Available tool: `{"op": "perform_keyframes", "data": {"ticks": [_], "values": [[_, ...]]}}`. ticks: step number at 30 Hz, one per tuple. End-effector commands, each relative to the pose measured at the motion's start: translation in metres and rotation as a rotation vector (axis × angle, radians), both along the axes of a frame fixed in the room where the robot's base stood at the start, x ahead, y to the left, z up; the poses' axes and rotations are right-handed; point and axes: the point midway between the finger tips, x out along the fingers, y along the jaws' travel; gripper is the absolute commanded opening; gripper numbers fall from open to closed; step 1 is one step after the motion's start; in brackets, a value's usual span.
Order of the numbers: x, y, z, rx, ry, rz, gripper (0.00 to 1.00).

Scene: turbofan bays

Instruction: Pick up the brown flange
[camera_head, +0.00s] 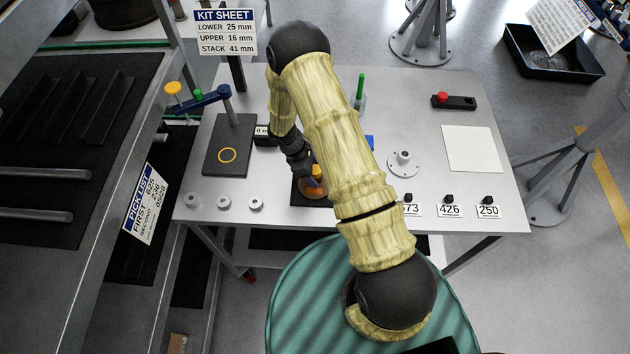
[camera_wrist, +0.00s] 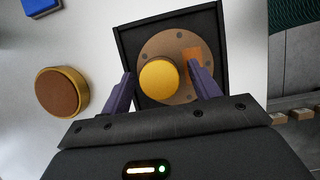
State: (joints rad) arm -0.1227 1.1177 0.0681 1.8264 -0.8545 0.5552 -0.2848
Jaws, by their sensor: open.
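The brown flange (camera_wrist: 181,96) lies in a square black tray (camera_wrist: 126,45) in the wrist view, a round brown disc with a raised yellow hub and an orange patch at its right side. In the head view the flange (camera_head: 312,189) shows partly, at the middle of the table, partly covered by my arm. My gripper (camera_wrist: 160,74) is open, its two purple fingers on either side of the yellow hub, with a gap on each side. Whether the fingertips are level with the hub I cannot tell. In the head view the fingers are mostly hidden.
A brown-topped yellow cylinder (camera_wrist: 62,92) and a blue block (camera_wrist: 40,5) are left of the tray in the wrist view. In the head view, a grey flange (camera_head: 403,164) stands to the right, a dark board (camera_head: 229,145) to the left, and small grey rings (camera_head: 223,202) along the front.

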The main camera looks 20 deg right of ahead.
Motion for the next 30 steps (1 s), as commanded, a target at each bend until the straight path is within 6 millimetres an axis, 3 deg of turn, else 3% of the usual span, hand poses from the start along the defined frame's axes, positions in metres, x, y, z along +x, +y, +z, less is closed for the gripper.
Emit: {"op": "perform_keyframes", "data": {"ticks": [10,19,30], "values": [[-0.0002,0.0001,0.0002,0.000,0.000,0.000,0.62],[-0.0001,0.0001,0.0003,0.000,0.000,0.000,0.03],[0.0007,0.0000,0.0029,0.000,-0.001,0.000,0.00]]}}
